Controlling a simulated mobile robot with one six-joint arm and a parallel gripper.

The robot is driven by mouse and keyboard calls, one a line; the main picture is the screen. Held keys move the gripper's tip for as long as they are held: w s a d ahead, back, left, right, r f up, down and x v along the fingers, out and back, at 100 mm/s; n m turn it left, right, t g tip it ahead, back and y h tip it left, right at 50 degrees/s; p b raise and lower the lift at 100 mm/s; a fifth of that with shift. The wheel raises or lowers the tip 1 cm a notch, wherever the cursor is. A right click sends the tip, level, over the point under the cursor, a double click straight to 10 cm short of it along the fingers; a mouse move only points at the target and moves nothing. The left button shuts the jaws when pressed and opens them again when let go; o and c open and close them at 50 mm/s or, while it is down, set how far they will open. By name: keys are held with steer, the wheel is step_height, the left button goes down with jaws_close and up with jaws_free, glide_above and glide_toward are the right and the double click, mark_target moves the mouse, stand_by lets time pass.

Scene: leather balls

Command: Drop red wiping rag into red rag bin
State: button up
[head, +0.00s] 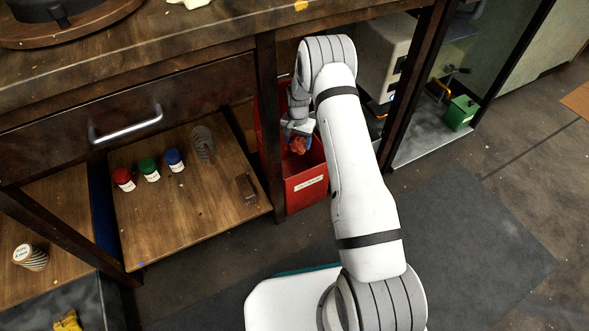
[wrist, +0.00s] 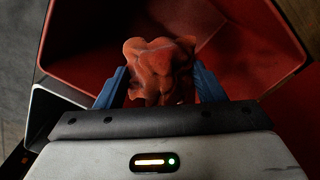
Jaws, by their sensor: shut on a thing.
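The red wiping rag (wrist: 160,68) is a crumpled red-orange bundle between the two blue fingers of my gripper (wrist: 162,88) in the wrist view. My gripper is shut on it. In the head view the rag (head: 298,145) shows small at the end of my gripper (head: 297,132), over the opening of the red rag bin (head: 306,190). The bin is a tall red box with a white label, standing on the floor under the bench. In the wrist view the bin's inside (wrist: 250,55) lies beneath and around the rag. My arm hides part of the bin's right side.
A wooden shelf (head: 190,215) left of the bin holds red (head: 123,179), green (head: 149,170) and blue (head: 175,160) jars and a small brown block (head: 246,189). A dark bench post (head: 268,120) stands close by the bin. A green box (head: 460,113) is at the right.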

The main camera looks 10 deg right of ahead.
steer(key=shift+f, duration=0.1)
steer(key=o, duration=1.1)
steer(key=shift+c, duration=0.2)
